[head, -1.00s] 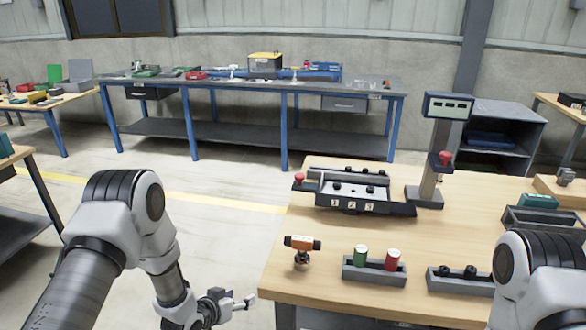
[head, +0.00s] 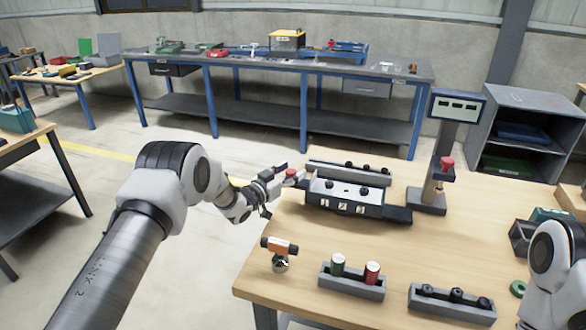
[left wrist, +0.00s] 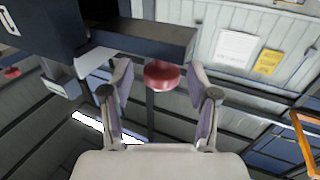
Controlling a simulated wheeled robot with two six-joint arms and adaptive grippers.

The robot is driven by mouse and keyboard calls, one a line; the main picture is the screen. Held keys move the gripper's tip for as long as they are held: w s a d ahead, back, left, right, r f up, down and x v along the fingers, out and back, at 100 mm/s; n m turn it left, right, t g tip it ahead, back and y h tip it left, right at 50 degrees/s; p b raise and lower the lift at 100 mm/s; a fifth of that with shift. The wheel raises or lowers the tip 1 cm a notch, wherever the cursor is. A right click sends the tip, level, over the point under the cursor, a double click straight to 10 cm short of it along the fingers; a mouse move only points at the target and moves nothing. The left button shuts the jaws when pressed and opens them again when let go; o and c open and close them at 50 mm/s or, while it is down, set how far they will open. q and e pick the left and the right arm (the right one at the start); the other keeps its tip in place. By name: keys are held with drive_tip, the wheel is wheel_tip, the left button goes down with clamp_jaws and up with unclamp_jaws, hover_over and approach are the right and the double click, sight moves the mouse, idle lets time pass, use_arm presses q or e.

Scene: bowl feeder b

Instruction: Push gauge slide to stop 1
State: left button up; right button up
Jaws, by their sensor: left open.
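The gauge fixture (head: 345,198) stands on the wooden table, with plates marked 1, 2 and 3 on its front and black knobs on top. A red knob (head: 291,173) sticks out at its left end. My left gripper (head: 284,176) is at that knob, beyond the table's left edge. In the left wrist view the open fingers (left wrist: 161,88) have the red knob (left wrist: 163,75) between their tips in the picture; I cannot tell whether they touch it. The dark fixture body (left wrist: 145,40) lies just above. My right gripper is not in view; only my right arm shows.
A gauge post with a display (head: 457,107) stands right of the fixture.

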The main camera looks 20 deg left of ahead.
use_arm(q)
drive_tip(key=shift+w+d+f, duration=0.15)
drive_tip(key=shift+w+d, duration=0.05)
drive_tip(key=shift+w, duration=0.3)
drive_tip(key=shift+s+a, duration=0.15)
drive_tip(key=shift+s, duration=0.05)
drive_tip(key=shift+s+a+r, duration=0.1)
drive_tip(key=shift+s+r, duration=0.05)
drive_tip(key=shift+r, duration=0.1)
drive_tip(key=c, duration=0.4)
clamp_jaws()
